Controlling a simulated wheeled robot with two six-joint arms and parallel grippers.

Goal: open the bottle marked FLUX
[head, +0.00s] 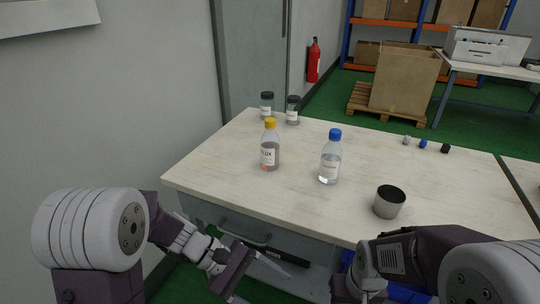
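The bottle marked FLUX (270,152) stands upright on the pale table (230,150), left of centre. It is clear, with a yellow cap (270,123) on it and pinkish-brown contents. A clear bottle with a blue cap (330,160) stands to its right. My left gripper (262,285) is low in front of the table's near edge, below and apart from the bottle. Its fingers look spread and empty. My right gripper's body (346,290) is at the bottom edge of the view; its fingers are out of frame.
Two dark-capped jars (267,106) (292,112) stand behind the bottle. An open metal cup (389,202) is at the front right. Several small caps (423,144) lie at the back right. A drawer front with a handle (245,239) is under the near edge.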

